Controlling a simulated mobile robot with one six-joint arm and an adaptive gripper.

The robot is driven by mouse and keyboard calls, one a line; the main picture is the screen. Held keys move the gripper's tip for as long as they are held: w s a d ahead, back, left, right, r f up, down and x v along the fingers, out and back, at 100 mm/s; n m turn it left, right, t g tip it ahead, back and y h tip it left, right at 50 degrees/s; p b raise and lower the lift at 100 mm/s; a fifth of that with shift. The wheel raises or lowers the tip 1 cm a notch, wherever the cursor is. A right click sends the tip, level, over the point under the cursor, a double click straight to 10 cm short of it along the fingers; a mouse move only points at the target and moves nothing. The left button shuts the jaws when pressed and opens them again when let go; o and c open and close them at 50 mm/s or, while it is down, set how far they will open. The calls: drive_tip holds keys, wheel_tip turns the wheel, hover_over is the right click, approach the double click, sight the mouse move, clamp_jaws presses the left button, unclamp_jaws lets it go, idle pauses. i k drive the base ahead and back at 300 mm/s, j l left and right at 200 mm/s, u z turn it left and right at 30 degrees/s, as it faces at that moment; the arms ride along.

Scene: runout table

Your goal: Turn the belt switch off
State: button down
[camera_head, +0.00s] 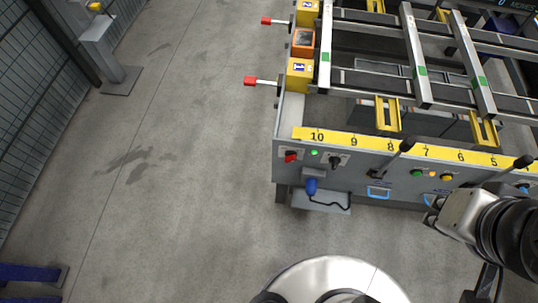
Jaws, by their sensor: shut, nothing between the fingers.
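The front panel (345,180) of the runout table carries several controls. Near its left end are a red button (291,156), a small lit green lamp (314,153) and a dark rotary-style switch (335,161). Farther right are a green button (416,172) and a yellow button (446,177). No readable label shows which control is the belt switch, and I cannot tell its setting. My gripper (431,216) is shut and empty at the lower right, in front of the panel and apart from these controls. My wrist hides part of the panel's right side.
Black-knobbed levers (405,146) stick out of the panel. A blue plug (311,186) with a black cable hangs below its left end. Red-tipped rods (251,81) project left from the table.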

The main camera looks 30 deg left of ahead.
sight(291, 156)
drive_tip(key=u, duration=1.25)
drive_tip(key=k+j, duration=0.15)
drive_tip(key=j, duration=0.25)
drive_tip(key=k+j, duration=0.15)
drive_tip(key=j, duration=0.25)
drive_tip(key=k+u, duration=0.05)
